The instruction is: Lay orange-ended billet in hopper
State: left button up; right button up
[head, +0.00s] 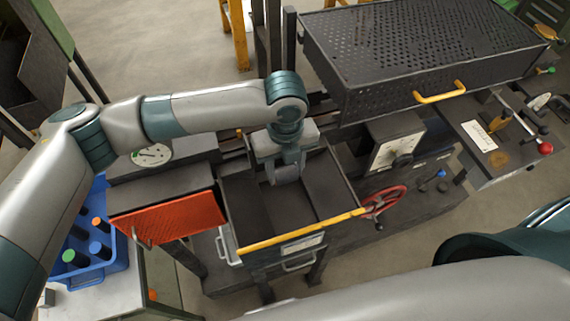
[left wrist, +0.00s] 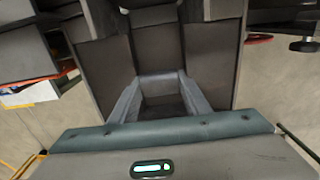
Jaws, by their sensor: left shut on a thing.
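The hopper (head: 322,223) is an open dark box with a yellow front edge; its dark inside (left wrist: 212,60) also fills the middle of the left wrist view. My left gripper (head: 286,170) points down inside it, and its fingers (left wrist: 161,103) also show in the left wrist view. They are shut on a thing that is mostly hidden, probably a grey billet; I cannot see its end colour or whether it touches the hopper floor. A billet with an orange end (head: 97,222) stands in the blue crate at the left. My right gripper is out of view.
The blue crate (head: 98,272) also holds a green-ended billet (head: 68,256) and others. An orange-red panel (head: 168,220) adjoins the hopper's left side. A red handwheel (head: 383,200) is close at its right. A perforated dark housing (head: 420,50) with a yellow handle stands behind.

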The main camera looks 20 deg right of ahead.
pick_arm(q)
jog(key=shift+f, duration=0.55)
jog(key=shift+f+b, duration=2.15)
jog(key=shift+f, duration=0.45)
jog(key=o, duration=1.6)
